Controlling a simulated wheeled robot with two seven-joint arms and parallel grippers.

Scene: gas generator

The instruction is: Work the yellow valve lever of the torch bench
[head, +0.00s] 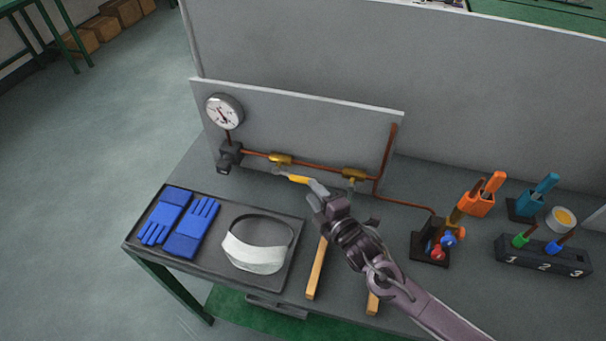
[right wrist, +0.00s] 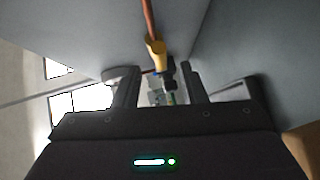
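The yellow valve lever (head: 298,179) sticks out to the right below the left brass valve (head: 280,159) on the copper pipe. My right gripper (head: 316,188) is at the lever's free end, in front of the pipe panel. In the right wrist view, its two fingers (right wrist: 160,88) are apart, with a brass fitting (right wrist: 156,55) on a copper pipe showing beyond and between them. I cannot tell whether the fingers touch the lever. A second brass valve (head: 354,174) sits farther right, just behind my gripper. My left gripper is out of view.
A pressure gauge (head: 224,111) stands on the panel (head: 320,125). Blue gloves (head: 190,228) and a white visor (head: 255,254) lie in a dark tray (head: 283,279). A torch stand (head: 430,248) and numbered holder (head: 543,258) are right.

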